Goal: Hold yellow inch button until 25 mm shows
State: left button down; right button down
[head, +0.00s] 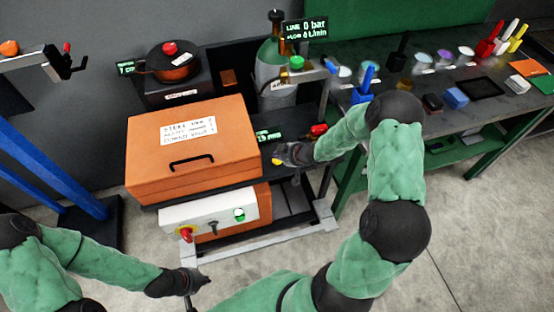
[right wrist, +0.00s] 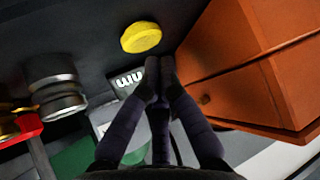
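The yellow button (right wrist: 141,37) is round and sits on a dark panel in the right wrist view. In the head view a bit of yellow (head: 276,161) shows beside my right gripper (head: 279,157). That gripper's fingers (right wrist: 160,68) are together and empty, with the tips beside the button; whether they touch it I cannot tell. A small green-lit display (head: 268,135) shows a number in mm, partly unclear, perhaps 19. A white label with "mm" (right wrist: 130,79) is near the fingertips. My left gripper (head: 200,292) is low at the front, its fingers apart and empty.
A large orange lidded box (head: 190,180) stands just left of the button, close to my right fingers. A white control panel (head: 207,212) with red and green buttons is below it. A gas cylinder (head: 273,80) and a red knob (head: 319,129) stand behind and to the right.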

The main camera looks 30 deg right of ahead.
aim_at(278, 161)
jog(key=shift+f, duration=0.15)
jog(key=shift+f, duration=0.25)
jog(key=shift+f+b, duration=0.45)
jog(key=shift+b, duration=0.05)
dwell(2.6)
jog(key=shift+r, duration=0.1)
jog(key=shift+r+p, duration=0.8)
jog(key=shift+p, duration=0.1)
jog(key=shift+r, duration=0.1)
notch_tip(278, 161, up, 5)
jog(key=p, duration=0.5)
